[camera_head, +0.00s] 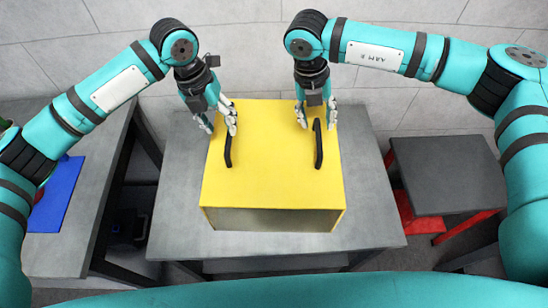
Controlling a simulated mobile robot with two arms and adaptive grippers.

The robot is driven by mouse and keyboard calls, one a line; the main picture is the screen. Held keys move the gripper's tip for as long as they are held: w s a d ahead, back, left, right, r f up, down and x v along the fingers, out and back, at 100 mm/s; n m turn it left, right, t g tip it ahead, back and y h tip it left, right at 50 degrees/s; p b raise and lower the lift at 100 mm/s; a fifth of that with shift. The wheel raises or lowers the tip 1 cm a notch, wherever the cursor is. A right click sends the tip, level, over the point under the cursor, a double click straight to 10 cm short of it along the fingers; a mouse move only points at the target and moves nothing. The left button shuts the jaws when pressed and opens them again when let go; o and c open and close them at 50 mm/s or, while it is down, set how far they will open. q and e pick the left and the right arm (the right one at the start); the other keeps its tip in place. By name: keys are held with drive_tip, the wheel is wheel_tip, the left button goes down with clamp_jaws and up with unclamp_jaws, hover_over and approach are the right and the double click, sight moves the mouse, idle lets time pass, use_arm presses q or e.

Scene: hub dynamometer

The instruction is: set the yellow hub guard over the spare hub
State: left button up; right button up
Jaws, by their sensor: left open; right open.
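The yellow hub guard (271,182) is a box with a flat top and two black handles, standing on the grey table in front of me. Its near side (270,219) looks grey and open or see-through below a yellow edge. My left gripper (219,131) is open, just above the far end of the left handle (228,148). My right gripper (316,126) is open, close to the far end of the right handle (318,144). I cannot tell whether either touches its handle. The spare hub is not visible; I cannot tell whether it is under the guard.
The grey table (375,215) has bare margins around the guard. A grey bench (80,225) with a blue mat (60,195) stands at the left. A dark-topped stand (447,175) with red parts below stands at the right. A tiled wall closes the back.

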sight(227, 138)
use_arm(q)
drive_tip(key=f, duration=0.3)
drive_tip(key=d+f, duration=0.1)
drive_tip(key=f, duration=0.2)
drive_tip(key=shift+d+f, duration=0.15)
drive_tip(key=shift+f, duration=0.2)
use_arm(e)
drive_tip(key=f, duration=0.3)
drive_tip(key=d+f, duration=0.1)
drive_tip(key=f, duration=0.2)
drive_tip(key=shift+d+f, duration=0.2)
drive_tip(key=shift+f, duration=0.1)
use_arm(q)
drive_tip(key=shift+s, duration=0.1)
drive_tip(key=shift+c, duration=0.3)
use_arm(e)
drive_tip(key=shift+c, duration=0.3)
use_arm(q)
clamp_jaws()
use_arm(e)
clamp_jaws()
